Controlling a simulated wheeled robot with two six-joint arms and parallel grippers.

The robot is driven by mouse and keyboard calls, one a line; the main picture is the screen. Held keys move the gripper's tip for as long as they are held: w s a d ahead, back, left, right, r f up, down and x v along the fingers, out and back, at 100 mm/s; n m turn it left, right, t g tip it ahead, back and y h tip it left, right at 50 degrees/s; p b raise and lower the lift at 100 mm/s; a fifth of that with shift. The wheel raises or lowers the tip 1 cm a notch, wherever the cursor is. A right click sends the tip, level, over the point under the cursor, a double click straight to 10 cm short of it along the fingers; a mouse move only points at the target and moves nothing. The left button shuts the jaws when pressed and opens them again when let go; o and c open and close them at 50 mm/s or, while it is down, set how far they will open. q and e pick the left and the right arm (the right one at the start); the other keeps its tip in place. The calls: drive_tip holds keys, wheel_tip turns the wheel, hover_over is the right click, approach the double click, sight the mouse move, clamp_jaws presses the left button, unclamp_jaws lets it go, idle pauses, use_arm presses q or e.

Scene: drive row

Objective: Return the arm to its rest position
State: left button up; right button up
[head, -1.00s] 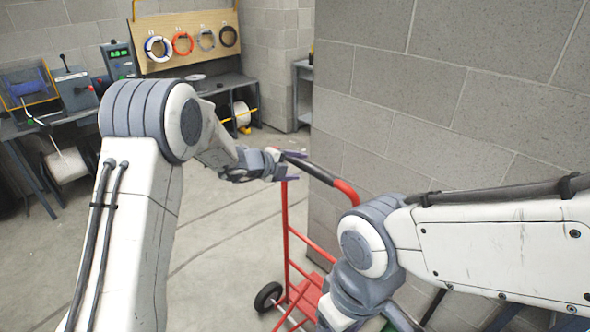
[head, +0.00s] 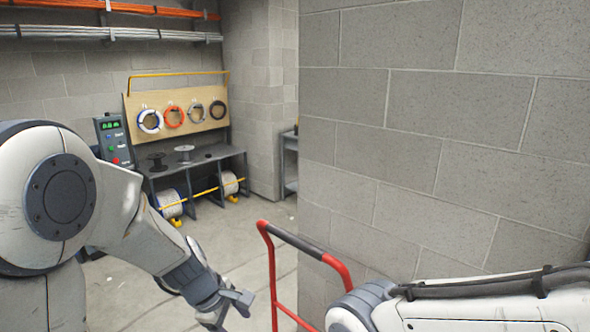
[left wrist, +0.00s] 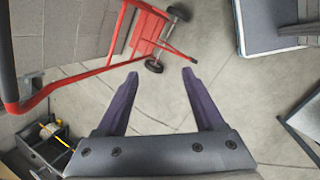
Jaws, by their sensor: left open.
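My left gripper (head: 238,304) is in the lower middle of the head view, left of the red hand truck (head: 273,278). It is open and empty; in the left wrist view its two dark purple fingers (left wrist: 160,76) stand apart with bare floor between them. The hand truck's handle has a dark grip (head: 297,241) and stands close to the block wall. In the left wrist view the hand truck (left wrist: 75,80) runs along the left and top, apart from the fingers. My right arm (head: 480,308) enters from the lower right; its gripper is out of frame.
A grey block wall (head: 450,130) fills the right side. At the back a bench (head: 195,165) with spools stands under a board (head: 185,120) of hanging cable coils. A flat-topped dark item (left wrist: 270,25) is at the wrist view's upper right. Open floor (head: 120,290) lies between.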

use_arm(q)
drive_tip(key=s+a+m+y, duration=0.3)
drive_tip(key=s+a+m, duration=0.45)
drive_tip(key=m, duration=0.85)
drive_tip(key=s+d+r+m+g+b, duration=0.2)
drive_tip(key=s+d+m, duration=0.4)
drive_tip(key=s+d, duration=0.8)
drive_tip(key=shift+s+d+r+m+g+h, duration=0.3)
drive_tip(key=shift+r+m+g+h, duration=0.1)
drive_tip(key=shift+r, duration=0.45)
